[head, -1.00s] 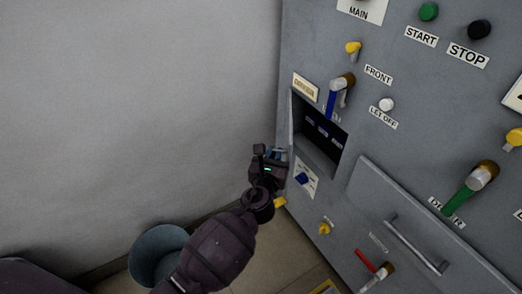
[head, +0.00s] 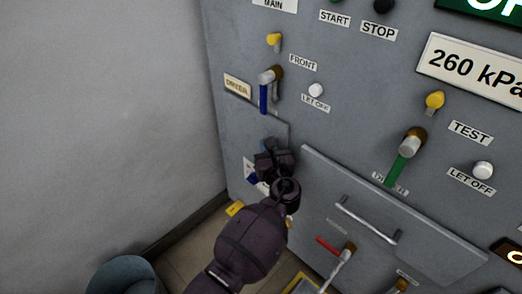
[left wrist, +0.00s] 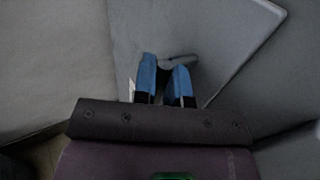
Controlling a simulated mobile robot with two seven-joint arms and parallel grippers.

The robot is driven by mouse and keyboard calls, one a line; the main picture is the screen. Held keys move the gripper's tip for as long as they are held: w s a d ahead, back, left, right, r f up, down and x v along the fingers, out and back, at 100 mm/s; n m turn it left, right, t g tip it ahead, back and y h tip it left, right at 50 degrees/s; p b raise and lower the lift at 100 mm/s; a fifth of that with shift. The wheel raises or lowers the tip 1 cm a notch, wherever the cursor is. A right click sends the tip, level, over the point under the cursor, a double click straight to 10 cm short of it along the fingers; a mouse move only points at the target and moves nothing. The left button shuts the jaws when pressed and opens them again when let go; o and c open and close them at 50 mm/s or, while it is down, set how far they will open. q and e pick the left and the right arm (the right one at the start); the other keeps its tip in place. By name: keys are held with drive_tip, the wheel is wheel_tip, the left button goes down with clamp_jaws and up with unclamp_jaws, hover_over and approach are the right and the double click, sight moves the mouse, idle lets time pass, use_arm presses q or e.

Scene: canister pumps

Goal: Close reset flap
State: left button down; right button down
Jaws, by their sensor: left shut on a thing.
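The reset flap (head: 258,122) is a grey panel on the cabinet front, below the DRIVER label and the blue-handled valve. It now lies over the place of the dark recess, flat or nearly so; I cannot tell whether it is fully seated. My left gripper (head: 270,148) is at the flap's lower part and hides some of it. In the left wrist view, the blue fingertips of the left gripper (left wrist: 165,72) are shut on a small dark handle (left wrist: 180,59) on the grey flap (left wrist: 205,30). My right gripper is not in view.
A blue-handled valve (head: 265,92) juts out above the flap, and a white LET OFF knob (head: 316,90) is to its right. A drawer with a bar handle (head: 368,219) is right of my arm. A bucket (head: 122,275) stands on the floor at lower left.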

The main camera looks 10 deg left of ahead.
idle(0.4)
use_arm(q)
drive_tip(key=c, duration=1.5)
unclamp_jaws()
drive_tip(key=shift+w+d+f, duration=0.1)
drive_tip(key=shift+w+d, duration=0.05)
drive_tip(key=shift+o, duration=0.2)
drive_tip(key=p+v, duration=0.2)
drive_tip(key=v, duration=0.8)
drive_tip(key=shift+s, duration=0.4)
drive_tip(key=shift+d, duration=0.1)
